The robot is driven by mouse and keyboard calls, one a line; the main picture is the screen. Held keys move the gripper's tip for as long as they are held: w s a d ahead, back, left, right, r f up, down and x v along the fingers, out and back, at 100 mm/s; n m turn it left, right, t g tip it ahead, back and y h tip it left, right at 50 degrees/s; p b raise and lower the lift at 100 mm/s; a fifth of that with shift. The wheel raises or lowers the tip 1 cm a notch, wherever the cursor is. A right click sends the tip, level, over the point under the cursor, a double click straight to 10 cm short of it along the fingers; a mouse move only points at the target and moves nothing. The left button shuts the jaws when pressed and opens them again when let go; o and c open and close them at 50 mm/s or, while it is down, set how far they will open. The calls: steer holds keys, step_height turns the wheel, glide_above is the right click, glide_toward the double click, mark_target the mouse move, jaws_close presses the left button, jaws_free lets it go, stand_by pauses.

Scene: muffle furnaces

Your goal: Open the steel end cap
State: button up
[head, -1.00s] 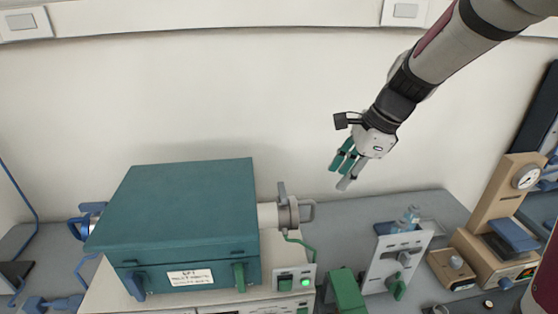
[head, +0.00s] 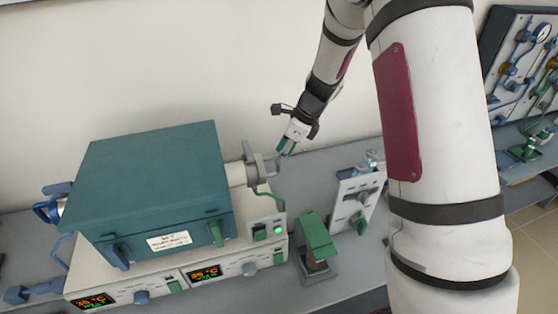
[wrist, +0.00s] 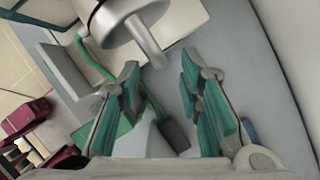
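The steel end cap (head: 257,166) sits on the right end of the tube that comes out of the teal furnace (head: 150,190). In the wrist view the round cap (wrist: 118,18) is at the top, with its steel handle bar (wrist: 149,48) pointing down toward the gap between my fingers. My gripper (head: 287,148) is just right of the cap in the head view. In the wrist view my gripper (wrist: 161,72) is open, its green pads well apart. The bar's end is near the fingertips; no contact is clear.
Below the tube are a small switch box with a green light (head: 278,231) and a green block on a stand (head: 318,237). A white panel holder (head: 357,200) stands right of them. The wall (head: 200,60) is close behind. My arm hides part of the bench at right.

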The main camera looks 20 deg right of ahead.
steer(key=shift+x, duration=2.1)
jaws_close()
